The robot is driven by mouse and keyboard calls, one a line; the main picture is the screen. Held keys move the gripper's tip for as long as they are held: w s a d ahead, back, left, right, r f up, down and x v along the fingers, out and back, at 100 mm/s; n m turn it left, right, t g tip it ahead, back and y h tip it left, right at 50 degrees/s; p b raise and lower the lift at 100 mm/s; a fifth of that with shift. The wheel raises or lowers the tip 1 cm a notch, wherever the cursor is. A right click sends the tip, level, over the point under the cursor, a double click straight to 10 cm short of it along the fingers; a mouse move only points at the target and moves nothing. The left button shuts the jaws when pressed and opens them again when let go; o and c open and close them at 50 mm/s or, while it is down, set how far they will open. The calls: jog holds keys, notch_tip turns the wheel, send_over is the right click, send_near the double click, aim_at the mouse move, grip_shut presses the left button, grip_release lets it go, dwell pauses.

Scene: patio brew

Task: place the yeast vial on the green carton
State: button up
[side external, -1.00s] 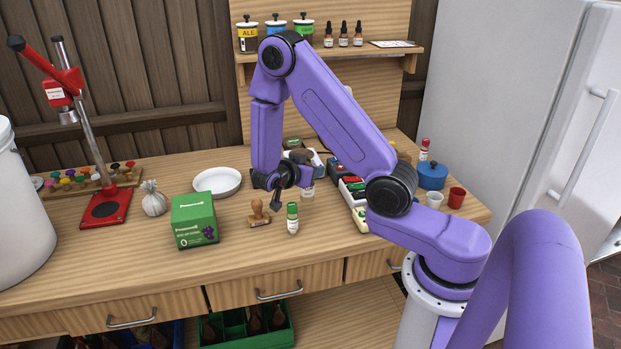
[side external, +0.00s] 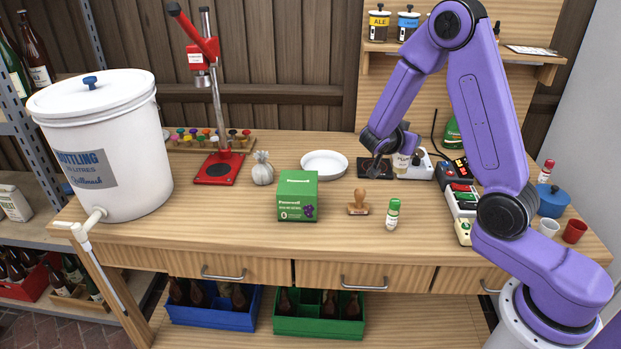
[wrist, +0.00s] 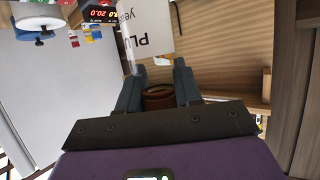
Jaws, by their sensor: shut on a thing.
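The yeast vial is a pale, clear-bodied container (side external: 401,161) with a white label, behind the green-capped bottle in the side view. The green carton (side external: 297,197) stands upright on the bench, left of and nearer than my gripper. Its top (side external: 298,177) is bare.
A wooden stamp (side external: 357,204) and a green-capped bottle (side external: 393,214) stand right of the carton. A white dish (side external: 324,164) and a tied pouch (side external: 262,170) are behind it. The bench front is clear.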

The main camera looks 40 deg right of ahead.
jog(key=w+a+r+n+t+y, duration=0.35)
jog(key=w+a+n+t, duration=0.2)
jog(key=w+a, duration=0.2)
jog(key=w+a+r+n+t+y, duration=0.2)
jog(key=w+a+n+t+y, duration=0.3)
jog(key=w+a+n, duration=0.25)
jog(key=w+a+n+y, duration=0.2)
jog(key=a+n+y, duration=0.3)
jog(key=a, duration=0.4)
jog(key=shift+m+y, duration=0.3)
jog(key=shift+y, duration=0.35)
jog(key=shift+s+d+f, duration=0.1)
jog(key=shift+f, duration=1.65)
jog(key=shift+s+d+f, duration=0.1)
jog(key=shift+f, duration=1.6)
jog(key=o, duration=1)
jog(key=shift+f, duration=0.1)
jog(key=shift+o, duration=0.2)
